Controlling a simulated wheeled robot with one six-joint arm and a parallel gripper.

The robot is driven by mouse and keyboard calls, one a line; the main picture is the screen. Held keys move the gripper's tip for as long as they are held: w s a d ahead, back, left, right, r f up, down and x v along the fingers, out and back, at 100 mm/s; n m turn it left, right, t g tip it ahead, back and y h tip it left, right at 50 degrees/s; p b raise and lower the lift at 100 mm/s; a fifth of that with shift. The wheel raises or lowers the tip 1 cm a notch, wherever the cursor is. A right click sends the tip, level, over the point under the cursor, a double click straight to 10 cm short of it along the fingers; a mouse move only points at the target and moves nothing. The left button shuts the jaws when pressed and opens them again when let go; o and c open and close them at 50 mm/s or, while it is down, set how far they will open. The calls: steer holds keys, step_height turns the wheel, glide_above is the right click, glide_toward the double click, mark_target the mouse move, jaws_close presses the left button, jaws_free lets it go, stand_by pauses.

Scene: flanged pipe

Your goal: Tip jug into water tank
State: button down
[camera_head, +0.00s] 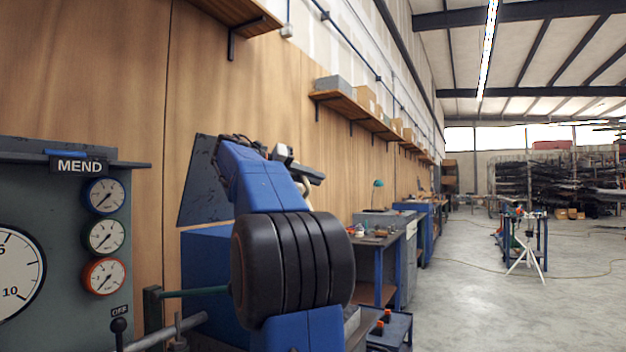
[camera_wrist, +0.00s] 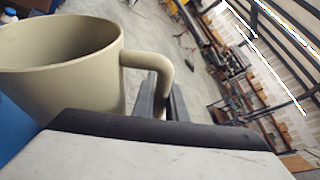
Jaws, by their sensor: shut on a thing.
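A beige jug (camera_wrist: 62,85) fills the left of the wrist view, its open rim facing up and tilted in the picture. I cannot see what is inside it. My gripper (camera_wrist: 163,92) is shut on the jug's handle, with dark fingers on either side of the handle's lower part. In the head view my blue and black arm stands in front and hides most of the gripper and jug. I cannot make out the water tank for certain in either view.
A grey gauge panel (camera_head: 60,240) marked MEND stands at the left, with a lever and pipe low beside it. A blue surface (camera_head: 205,265) lies behind my arm. The concrete floor (camera_head: 470,310) is open farther right.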

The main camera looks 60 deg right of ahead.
steer(key=shift+r, duration=0.1)
steer(key=shift+w+d+r+n+g, duration=0.1)
steer(key=shift+w+r+n+g, duration=0.15)
steer(key=shift+n, duration=0.25)
steer(key=shift+w, duration=0.1)
stand_by(0.6)
steer(key=shift+w+d+r+n+g, duration=0.1)
steer(key=shift+w+n+g, duration=0.2)
steer(key=shift+n, duration=0.3)
stand_by(0.4)
steer(key=shift+w+d+n+g, duration=0.2)
steer(key=shift+w+n+g, duration=0.15)
steer(key=shift+w+n, duration=0.35)
stand_by(0.8)
steer(key=shift+w+d+n+h, duration=0.1)
steer(key=shift+w+n+h, duration=0.05)
steer(key=shift+n+h, duration=0.15)
steer(key=shift+w+n, duration=0.25)
steer(key=shift+n, duration=0.05)
stand_by(0.4)
